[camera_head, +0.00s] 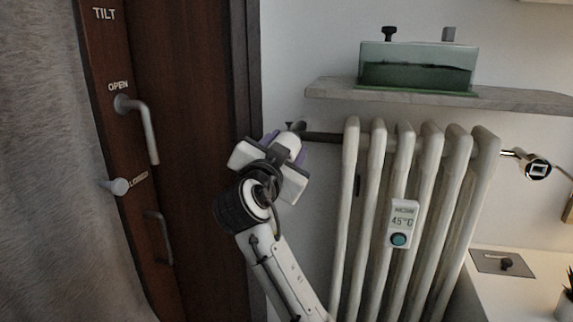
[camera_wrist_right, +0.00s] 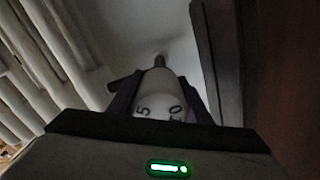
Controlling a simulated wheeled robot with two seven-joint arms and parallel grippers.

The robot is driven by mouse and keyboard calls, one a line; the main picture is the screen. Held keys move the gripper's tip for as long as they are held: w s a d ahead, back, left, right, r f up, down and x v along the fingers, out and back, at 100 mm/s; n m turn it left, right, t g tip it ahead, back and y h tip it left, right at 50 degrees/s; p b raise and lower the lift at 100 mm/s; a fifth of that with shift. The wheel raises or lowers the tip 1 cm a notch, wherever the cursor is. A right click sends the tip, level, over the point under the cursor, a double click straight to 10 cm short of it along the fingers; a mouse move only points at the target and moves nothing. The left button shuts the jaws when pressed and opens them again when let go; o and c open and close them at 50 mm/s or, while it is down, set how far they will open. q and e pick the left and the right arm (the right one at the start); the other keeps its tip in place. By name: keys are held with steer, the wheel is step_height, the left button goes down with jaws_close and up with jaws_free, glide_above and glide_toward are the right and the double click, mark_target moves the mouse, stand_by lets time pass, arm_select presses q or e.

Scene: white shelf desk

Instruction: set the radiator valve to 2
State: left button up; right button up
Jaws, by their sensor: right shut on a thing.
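The radiator valve is a white knob (camera_head: 289,142) at the left end of the radiator's top pipe. My right gripper (camera_head: 286,149) reaches up to it from below and is shut on it, one finger on each side. In the right wrist view the knob (camera_wrist_right: 158,99) sits between the dark fingers, with the digits 5 and 0 visible on its near face. The other digits and any pointer mark are hidden or too dark to tell. My left gripper is not in view.
A shelf (camera_head: 330,90) with a green-filled tank (camera_head: 418,68) is above. A brown door frame (camera_head: 190,150) with a lever handle (camera_head: 143,125) is at left.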

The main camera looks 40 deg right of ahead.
steer(key=shift+f+m+b, duration=0.15)
steer(key=shift+m+b, duration=0.25)
steer(key=shift+b, duration=0.05)
stand_by(0.3)
steer(key=o, duration=1.1)
steer(key=shift+r, duration=0.2)
steer(key=shift+c, duration=0.2)
steer(key=v, duration=1)
steer(key=shift+s+b, duration=0.2)
steer(key=shift+b, duration=0.2)
